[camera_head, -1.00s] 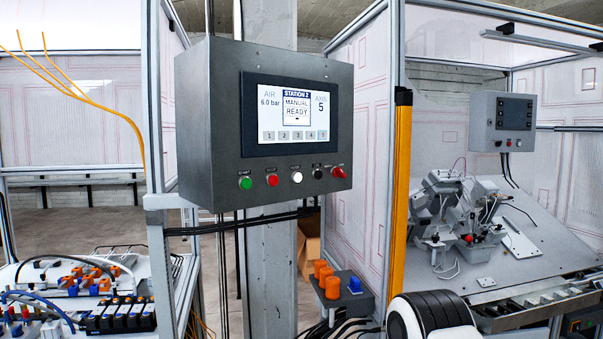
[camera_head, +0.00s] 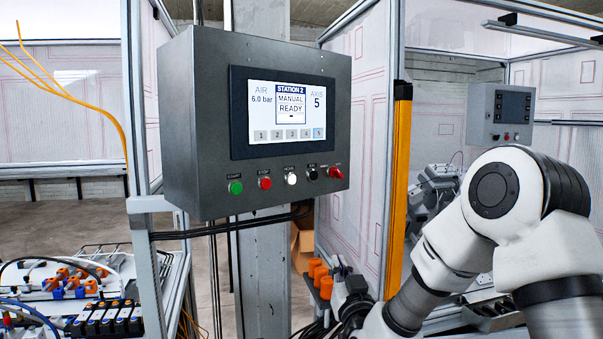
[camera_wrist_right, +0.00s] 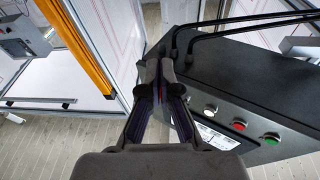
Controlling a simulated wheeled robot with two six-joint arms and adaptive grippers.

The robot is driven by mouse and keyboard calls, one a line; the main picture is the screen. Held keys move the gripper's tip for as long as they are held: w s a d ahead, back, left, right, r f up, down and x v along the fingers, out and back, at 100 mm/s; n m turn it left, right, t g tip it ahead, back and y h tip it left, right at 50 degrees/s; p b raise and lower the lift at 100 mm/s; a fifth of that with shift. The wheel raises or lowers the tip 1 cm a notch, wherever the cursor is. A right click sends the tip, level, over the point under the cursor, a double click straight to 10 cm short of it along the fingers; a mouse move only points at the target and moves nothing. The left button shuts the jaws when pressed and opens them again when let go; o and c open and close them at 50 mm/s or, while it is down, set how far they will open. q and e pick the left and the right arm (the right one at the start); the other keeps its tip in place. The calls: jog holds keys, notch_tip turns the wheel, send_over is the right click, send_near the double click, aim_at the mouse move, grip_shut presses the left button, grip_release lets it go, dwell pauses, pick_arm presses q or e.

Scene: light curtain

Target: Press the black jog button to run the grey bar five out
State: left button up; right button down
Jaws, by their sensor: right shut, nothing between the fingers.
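The black jog button (camera_head: 313,173) sits in the lower row of the grey control box, between a white button (camera_head: 291,179) and a red selector switch (camera_head: 335,173). The screen (camera_head: 290,112) reads Station 2, manual ready, axis 5, with key 5 highlighted. My right gripper (camera_head: 340,265) is below the box, small and dark, apart from the button. In the right wrist view the gripper (camera_wrist_right: 160,72) is shut and empty, with the box (camera_wrist_right: 245,75) beside it; its fingers seem to hide the black button. I cannot make out the grey bar. My left gripper is out of view.
Green (camera_head: 235,187) and red (camera_head: 265,183) buttons are on the same row. Orange caps (camera_head: 318,272) stand low behind the right gripper. A yellow post (camera_head: 399,180) rises right of the box. Cables (camera_head: 230,225) run beneath it.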

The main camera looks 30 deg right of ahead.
aim_at(314, 176)
jog(key=s+d+r+m+t+h, duration=0.1)
jog(key=s+r+m, duration=0.1)
jog(key=r, duration=0.7)
jog(key=s+d+r+m+t+h, duration=0.1)
jog(key=s+r+t+h, duration=0.1)
jog(key=r, duration=0.7)
jog(key=shift+g+y, duration=0.3)
jog(key=shift+w+a+f+p, duration=0.1)
jog(key=shift+w+a+p, duration=0.35)
jog(key=shift+w, duration=1.05)
jog(key=shift+w+a+f+p, duration=0.1)
jog(key=shift+w+a+p, duration=0.35)
jog(key=shift+w, duration=1.05)
jog(key=shift+w+a+f+p, duration=0.1)
jog(key=shift+w+a+p, duration=0.35)
jog(key=shift+w, duration=1.05)
jog(key=shift+d, duration=0.1)
jog(key=shift+w, duration=0.4)
